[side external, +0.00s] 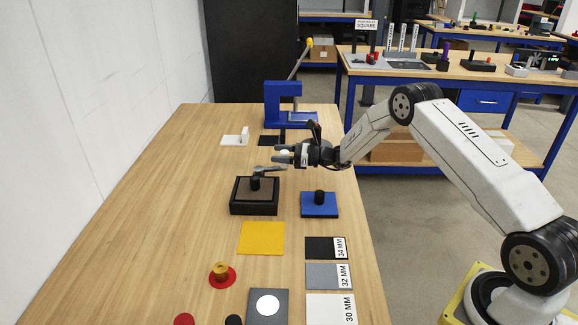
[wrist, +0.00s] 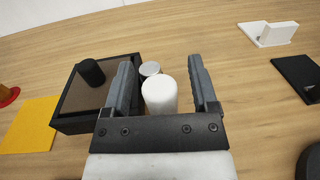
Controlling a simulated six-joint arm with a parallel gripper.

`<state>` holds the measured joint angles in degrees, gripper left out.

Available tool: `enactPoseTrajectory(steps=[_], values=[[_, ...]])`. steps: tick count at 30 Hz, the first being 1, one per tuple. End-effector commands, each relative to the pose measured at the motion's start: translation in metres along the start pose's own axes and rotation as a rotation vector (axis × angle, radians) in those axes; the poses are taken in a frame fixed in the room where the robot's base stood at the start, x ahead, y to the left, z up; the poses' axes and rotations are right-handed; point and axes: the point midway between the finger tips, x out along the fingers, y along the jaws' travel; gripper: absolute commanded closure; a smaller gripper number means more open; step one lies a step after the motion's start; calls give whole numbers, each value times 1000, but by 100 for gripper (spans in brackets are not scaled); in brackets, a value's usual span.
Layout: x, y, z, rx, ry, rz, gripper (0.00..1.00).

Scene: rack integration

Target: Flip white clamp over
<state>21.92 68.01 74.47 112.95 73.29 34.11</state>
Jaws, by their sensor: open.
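My gripper (side external: 284,154) is open above the table, near the black box. In the wrist view my gripper (wrist: 165,85) has a white cylinder (wrist: 160,95) between its fingers, with gaps visible on both sides. A grey round end (wrist: 149,69) shows just behind it. In the side view a white piece (side external: 284,153) shows at the fingers, partly hidden. A white L-shaped piece with an upright plate (side external: 234,140) lies farther back; it also shows in the wrist view (wrist: 268,34). I cannot tell which white piece is the clamp.
A black box (side external: 254,209) with a black peg stands beside my gripper, a grey lever-like piece (side external: 270,170) near its top. A blue plate (side external: 332,207) with a black peg and a yellow square (side external: 262,238) lie nearer. A blue press (side external: 290,106) stands behind. The table's left is clear.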

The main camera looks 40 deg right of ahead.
Motion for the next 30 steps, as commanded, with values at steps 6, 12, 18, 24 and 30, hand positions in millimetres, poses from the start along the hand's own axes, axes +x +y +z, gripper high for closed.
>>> enactPoseTrajectory(steps=[6,12,18,24,30], values=[[8,0,0,1,0,1,25],[8,0,0,1,0,0,25],[8,0,0,0,-1,0,85],[8,0,0,0,-1,0,100],[7,0,0,0,-1,0,100]])
